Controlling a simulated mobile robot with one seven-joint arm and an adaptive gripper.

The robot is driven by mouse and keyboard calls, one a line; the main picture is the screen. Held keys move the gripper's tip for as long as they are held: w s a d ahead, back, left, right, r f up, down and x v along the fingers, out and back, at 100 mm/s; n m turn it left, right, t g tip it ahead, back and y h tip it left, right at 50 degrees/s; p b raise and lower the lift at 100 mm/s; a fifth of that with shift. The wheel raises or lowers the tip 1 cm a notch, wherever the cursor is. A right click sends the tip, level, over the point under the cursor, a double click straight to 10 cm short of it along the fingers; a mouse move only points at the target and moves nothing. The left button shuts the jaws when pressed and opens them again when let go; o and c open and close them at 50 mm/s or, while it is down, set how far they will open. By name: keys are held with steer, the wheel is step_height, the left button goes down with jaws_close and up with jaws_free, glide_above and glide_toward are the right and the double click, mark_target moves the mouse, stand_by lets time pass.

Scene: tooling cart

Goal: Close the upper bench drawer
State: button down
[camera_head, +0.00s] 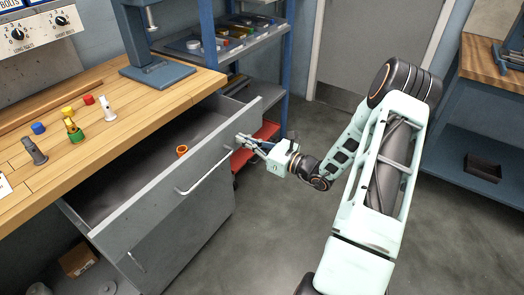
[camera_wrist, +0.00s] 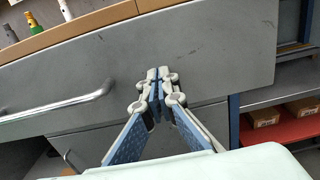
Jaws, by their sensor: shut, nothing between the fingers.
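The upper bench drawer (camera_head: 150,194) is grey and stands pulled well out from under the wooden bench top in the head view. Its front panel also fills much of the wrist view (camera_wrist: 225,60). A curved metal handle (camera_head: 205,172) is on the front; it shows at the left in the wrist view (camera_wrist: 60,106). My gripper (camera_head: 241,140) is shut and empty, at the front panel, to the right of the handle. In the wrist view its fingertips (camera_wrist: 158,74) are together against or very close to the panel; I cannot tell whether they touch.
An orange ring-like part (camera_head: 182,150) lies inside the drawer. The bench top (camera_head: 100,90) carries several small parts and a blue-based stand (camera_head: 158,75). A lower cabinet front (camera_head: 185,245) is below the drawer.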

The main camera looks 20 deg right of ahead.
steer(key=b+x, duration=0.2)
steer(key=x, duration=1.5)
steer(key=shift+a, duration=0.1)
steer(key=shift+w+a, duration=0.25)
steer(key=shift+w, duration=0.4)
steer(key=shift+r, duration=0.15)
